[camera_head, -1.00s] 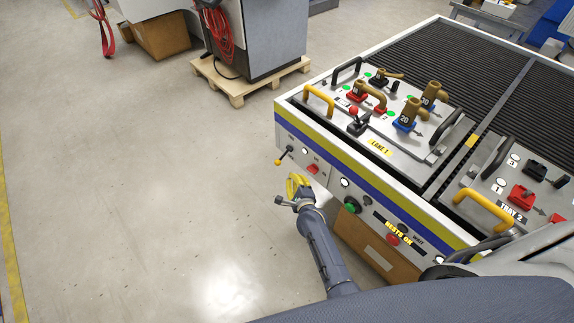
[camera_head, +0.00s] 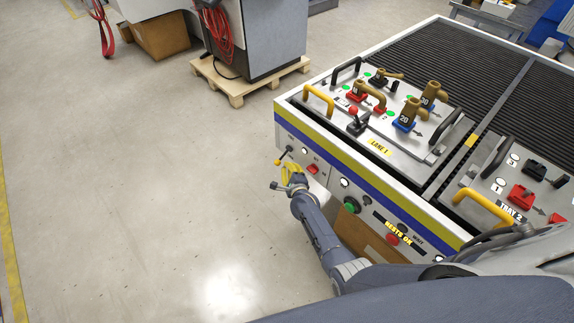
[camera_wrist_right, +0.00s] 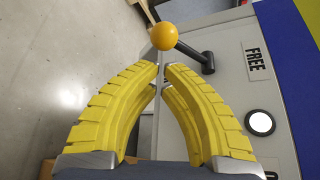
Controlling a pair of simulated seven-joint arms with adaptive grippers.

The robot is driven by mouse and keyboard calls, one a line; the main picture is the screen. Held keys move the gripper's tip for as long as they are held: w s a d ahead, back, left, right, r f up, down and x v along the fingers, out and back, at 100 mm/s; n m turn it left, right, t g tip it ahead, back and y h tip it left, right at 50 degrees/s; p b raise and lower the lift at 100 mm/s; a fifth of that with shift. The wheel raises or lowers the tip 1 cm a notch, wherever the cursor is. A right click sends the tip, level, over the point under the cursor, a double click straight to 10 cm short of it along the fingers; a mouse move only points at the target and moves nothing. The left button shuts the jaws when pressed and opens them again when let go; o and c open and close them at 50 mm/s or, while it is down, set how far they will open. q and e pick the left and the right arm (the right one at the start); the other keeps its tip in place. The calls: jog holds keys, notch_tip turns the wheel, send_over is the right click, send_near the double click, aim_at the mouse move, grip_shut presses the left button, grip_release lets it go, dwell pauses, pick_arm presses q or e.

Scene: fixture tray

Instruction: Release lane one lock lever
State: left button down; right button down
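The lane one lock lever (camera_head: 284,156) is a black bar with a yellow ball knob on the left part of the bench's front panel. In the right wrist view the yellow ball (camera_wrist_right: 164,36) sits just beyond my fingertips, with its black bar running down and right. My right gripper (camera_head: 291,170) has curved yellow fingers and is just below the knob in the head view. In the wrist view my right gripper (camera_wrist_right: 162,68) has its tips together, with nothing seen between them. Contact with the ball cannot be told. My left gripper is not in view.
A FREE label (camera_wrist_right: 256,58) and a white lamp (camera_wrist_right: 261,122) are beside the lever. The LANE 1 tray (camera_head: 410,150) carries fittings and a yellow handle (camera_head: 319,99). A green button (camera_head: 352,205) is right of my arm. The floor on the left is clear.

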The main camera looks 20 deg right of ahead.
jog(key=shift+x, duration=1.15)
